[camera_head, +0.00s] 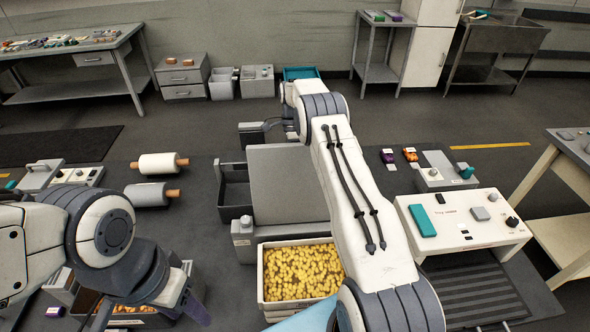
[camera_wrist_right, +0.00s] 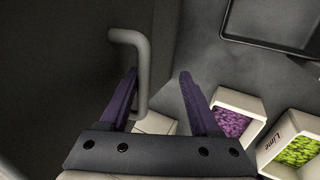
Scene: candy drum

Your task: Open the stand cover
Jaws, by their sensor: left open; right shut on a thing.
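The stand cover looks to be the large flat grey panel (camera_head: 287,185) in the middle of the head view, behind the bin of yellow candy. My right arm reaches over its right side to the far edge. The handle lies close to the left finger. In the head view its fingertips are hard to make out. My left gripper (camera_head: 150,312) is open and empty at the lower left.
A bin of yellow candy (camera_head: 263,290) stands in front of the panel, and a dark tray (camera_head: 234,198) to its left. Two rollers (camera_head: 158,163) lie further left. A white control panel (camera_head: 465,243) is at right. Purple and lime candy bins (camera_wrist_right: 256,108) show in the wrist view.

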